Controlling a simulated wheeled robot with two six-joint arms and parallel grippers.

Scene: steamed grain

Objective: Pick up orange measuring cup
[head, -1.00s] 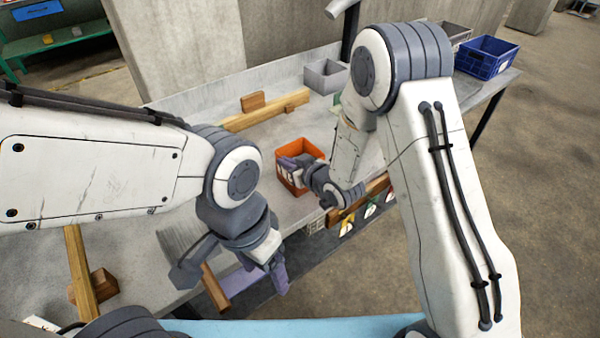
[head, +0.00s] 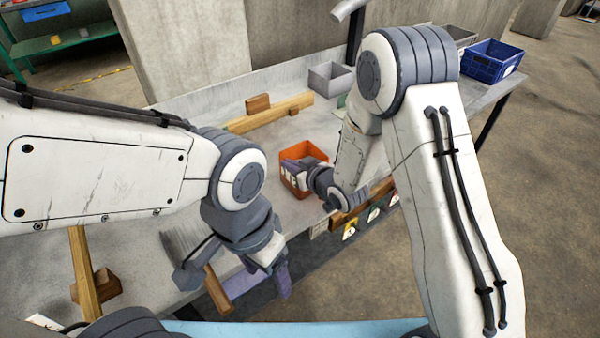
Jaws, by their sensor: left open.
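I cannot make out an orange measuring cup. An orange open-topped bin (head: 311,151) stands on the grey workbench, near its front edge. My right gripper (head: 293,172) is at this bin, its fingers over or inside the opening. Its jaws are small and partly hidden, so I cannot tell if they are open or hold anything. My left gripper (head: 235,281) is lower in the picture, at the front edge of the bench. Its fingers are spread wide apart and nothing is seen held between them.
The workbench (head: 150,245) carries wooden rails (head: 272,115) and a wooden block (head: 107,285). A grey bin (head: 331,78) stands at the back and a blue crate (head: 490,62) at the far right end. Several small labels hang on the front edge. Floor at right is clear.

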